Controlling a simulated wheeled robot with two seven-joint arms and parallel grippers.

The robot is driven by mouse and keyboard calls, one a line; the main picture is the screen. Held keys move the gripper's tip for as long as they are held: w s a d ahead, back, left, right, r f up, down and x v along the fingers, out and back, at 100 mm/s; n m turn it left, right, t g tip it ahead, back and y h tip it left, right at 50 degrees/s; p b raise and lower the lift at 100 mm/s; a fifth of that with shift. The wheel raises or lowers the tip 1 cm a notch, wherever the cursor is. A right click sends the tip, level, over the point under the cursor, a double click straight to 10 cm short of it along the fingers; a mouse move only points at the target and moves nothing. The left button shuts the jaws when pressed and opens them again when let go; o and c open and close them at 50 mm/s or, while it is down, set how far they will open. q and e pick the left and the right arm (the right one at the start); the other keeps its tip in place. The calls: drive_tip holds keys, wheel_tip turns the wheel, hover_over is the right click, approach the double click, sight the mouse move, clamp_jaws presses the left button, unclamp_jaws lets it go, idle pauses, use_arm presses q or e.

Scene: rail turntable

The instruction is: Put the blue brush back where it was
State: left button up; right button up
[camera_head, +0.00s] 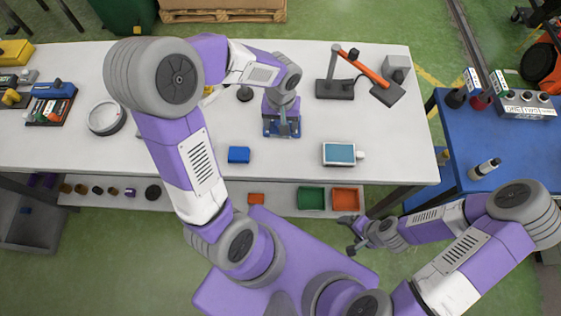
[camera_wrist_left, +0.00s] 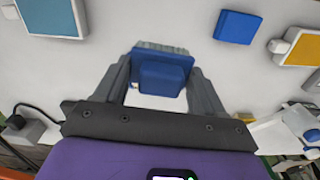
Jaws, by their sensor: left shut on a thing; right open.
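The blue brush (camera_head: 282,127) is between the fingers of my left gripper (camera_head: 281,117), over the white table near its middle. In the left wrist view the brush (camera_wrist_left: 164,75) shows a blue block on a wider blue plate with a ridged grey edge. The left gripper's two grey fingers (camera_wrist_left: 165,85) are shut on its sides. Whether the brush touches the table is hard to tell. My right gripper (camera_head: 350,235) is open and empty, in front of the table's front edge, low and to the right.
A blue block (camera_head: 239,154) lies left of the brush; a white tray with a teal pad (camera_head: 340,153) lies right. A lamp with an orange arm (camera_head: 370,76) stands behind. A round white dial (camera_head: 105,117) is left. Green (camera_head: 311,198) and orange bins (camera_head: 345,198) sit on the lower shelf.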

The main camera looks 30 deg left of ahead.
use_arm(q)
drive_tip(key=shift+n, duration=0.4)
drive_tip(key=s+f+b, duration=0.1)
drive_tip(key=f, duration=0.2)
drive_tip(key=d+f+b, duration=0.1)
drive_tip(key=f+b, duration=0.1)
drive_tip(key=f, duration=0.2)
drive_tip(key=s+f+b, duration=0.1)
drive_tip(key=f, duration=0.2)
drive_tip(key=shift+s+d+f+b, duration=0.2)
drive_tip(key=shift+s+f+b, duration=0.1)
drive_tip(key=shift+f, duration=0.1)
use_arm(e)
wheel_tip(320, 180, down, 6)
drive_tip(key=shift+r, duration=0.15)
use_arm(q)
drive_tip(key=shift+f, duration=0.15)
drive_tip(key=o, duration=1)
use_arm(e)
drive_tip(key=shift+f, duration=0.2)
